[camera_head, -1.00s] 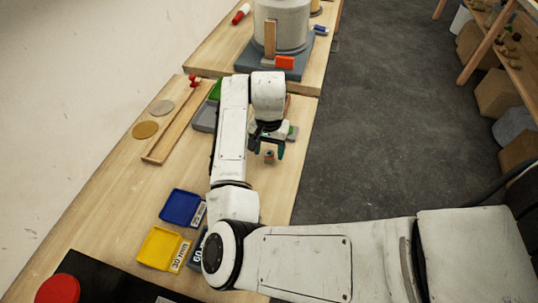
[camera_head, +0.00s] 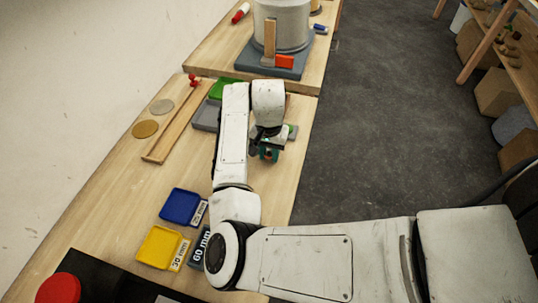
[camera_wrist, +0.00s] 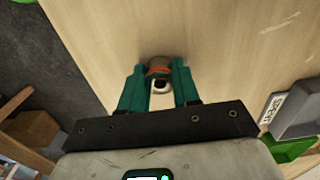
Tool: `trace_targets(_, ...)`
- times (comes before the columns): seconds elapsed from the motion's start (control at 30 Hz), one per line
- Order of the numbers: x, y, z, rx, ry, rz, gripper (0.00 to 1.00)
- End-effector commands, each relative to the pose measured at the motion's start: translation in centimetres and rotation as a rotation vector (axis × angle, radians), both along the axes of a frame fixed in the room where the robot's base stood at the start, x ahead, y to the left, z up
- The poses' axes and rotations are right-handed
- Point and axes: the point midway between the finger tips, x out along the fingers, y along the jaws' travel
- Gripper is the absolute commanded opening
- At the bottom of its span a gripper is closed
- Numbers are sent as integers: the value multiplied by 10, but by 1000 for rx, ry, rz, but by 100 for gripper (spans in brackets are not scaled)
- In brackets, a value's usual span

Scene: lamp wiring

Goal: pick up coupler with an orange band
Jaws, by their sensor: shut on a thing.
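The coupler with an orange band (camera_wrist: 159,71) shows in the wrist view between the tips of my gripper's two green fingers. It is a small cylinder with a dark hole in its pale end. My gripper (camera_wrist: 160,88) is shut on it, over the wooden table. In the head view my gripper (camera_head: 266,154) is near the table's right edge, and the coupler is mostly hidden by the fingers. I cannot tell whether the coupler touches the table.
A grey tray (camera_head: 205,116) and a green tray (camera_head: 221,88) lie behind my arm. Blue (camera_head: 179,206) and yellow (camera_head: 158,246) bins stand at the front left. A wooden rail (camera_head: 170,132) lies at the left. The table between my gripper and its right edge is clear.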

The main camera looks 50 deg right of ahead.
Motion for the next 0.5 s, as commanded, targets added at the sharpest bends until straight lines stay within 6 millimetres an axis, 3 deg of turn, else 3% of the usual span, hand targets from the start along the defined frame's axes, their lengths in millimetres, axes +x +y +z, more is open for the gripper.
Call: trace_targets(0.5, 0, 0, 10, -2, -2, -1, 2)
